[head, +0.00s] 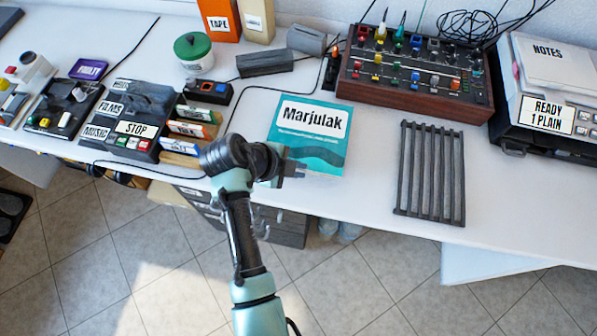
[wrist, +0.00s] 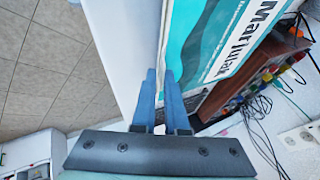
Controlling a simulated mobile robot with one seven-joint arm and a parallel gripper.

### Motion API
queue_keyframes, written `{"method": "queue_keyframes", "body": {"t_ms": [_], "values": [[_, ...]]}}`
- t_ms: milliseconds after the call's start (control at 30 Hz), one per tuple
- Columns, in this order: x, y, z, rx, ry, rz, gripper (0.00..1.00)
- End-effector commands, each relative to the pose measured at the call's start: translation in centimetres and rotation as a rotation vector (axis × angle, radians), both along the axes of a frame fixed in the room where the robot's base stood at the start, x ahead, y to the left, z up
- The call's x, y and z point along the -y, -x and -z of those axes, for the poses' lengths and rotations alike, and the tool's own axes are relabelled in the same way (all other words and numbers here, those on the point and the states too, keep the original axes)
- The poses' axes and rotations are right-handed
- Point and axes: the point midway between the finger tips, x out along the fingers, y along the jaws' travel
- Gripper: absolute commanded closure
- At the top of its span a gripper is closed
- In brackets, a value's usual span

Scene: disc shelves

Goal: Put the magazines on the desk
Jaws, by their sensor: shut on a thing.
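A teal and white magazine titled "Marjulak" (head: 310,132) is over the white desk (head: 365,215), near its front edge. My gripper (head: 293,169) is at the magazine's lower left edge in the head view, shut on it. In the wrist view the two blue fingers (wrist: 160,76) are close together with the magazine's edge between them, and its cover (wrist: 218,42) extends up and to the right. I cannot tell whether the magazine touches the desk or is held slightly above it.
A dark slatted rack (head: 431,172) lies to the right of the magazine. A wood-sided mixing console (head: 415,75) stands behind, and a paper tray (head: 548,112) is at right. Labelled boxes and small devices (head: 130,115) fill the left. The front strip at right is clear.

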Motion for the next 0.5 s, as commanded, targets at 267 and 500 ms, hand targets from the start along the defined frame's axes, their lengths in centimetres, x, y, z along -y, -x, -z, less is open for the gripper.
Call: {"method": "queue_keyframes", "body": {"t_ms": [267, 500], "values": [[0.0, 0.0, 2.9, 0.002, 0.001, -0.001, 1.00], [0.0, 0.1, 3.0, -0.002, -0.001, -0.001, 0.77]]}}
